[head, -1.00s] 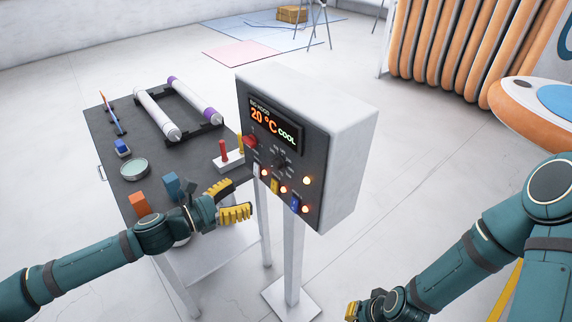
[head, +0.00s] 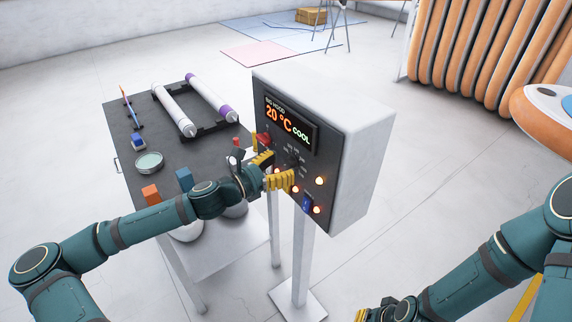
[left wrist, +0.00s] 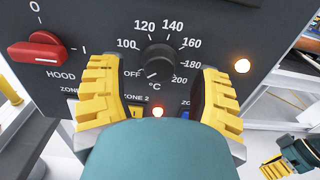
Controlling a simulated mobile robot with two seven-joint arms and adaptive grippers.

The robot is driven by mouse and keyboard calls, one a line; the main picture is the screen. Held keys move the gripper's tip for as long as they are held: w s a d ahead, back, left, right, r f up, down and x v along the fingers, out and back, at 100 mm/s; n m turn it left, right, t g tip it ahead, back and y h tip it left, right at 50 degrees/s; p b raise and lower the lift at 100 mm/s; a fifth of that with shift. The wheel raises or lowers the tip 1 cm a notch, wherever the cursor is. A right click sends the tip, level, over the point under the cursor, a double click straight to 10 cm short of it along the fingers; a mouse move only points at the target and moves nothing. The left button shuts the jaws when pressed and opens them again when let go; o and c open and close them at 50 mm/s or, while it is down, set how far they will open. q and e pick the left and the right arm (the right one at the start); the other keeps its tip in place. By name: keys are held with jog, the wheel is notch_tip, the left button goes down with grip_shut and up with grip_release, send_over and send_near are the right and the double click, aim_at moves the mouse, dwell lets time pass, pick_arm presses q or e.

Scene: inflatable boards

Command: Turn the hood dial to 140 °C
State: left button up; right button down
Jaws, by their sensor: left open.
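The hood dial (left wrist: 158,60) is a round black knob on the dark panel of the control box (head: 365,130). Its white mark points to the lower left, toward OFF. The 140 label (left wrist: 173,26) is above it, slightly right. The display (head: 289,124) reads 20 °C and COOL. My left gripper (head: 275,170) is open in front of the panel, its yellow fingers left and right of the dial; the wrist view shows no finger touching it. My right gripper (head: 362,315) is low at the bottom edge of the head view, mostly cut off.
A red HOOD switch (left wrist: 38,54) is left of the dial. Lit orange lamps (left wrist: 242,66) and zone switches sit beside and below it. A dark table (head: 125,180) with rollers (head: 175,110) and small blocks stands left of the box. The floor behind is largely clear.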

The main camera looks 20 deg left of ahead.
pick_arm(q)
jog(key=shift+x, duration=0.95)
grip_shut()
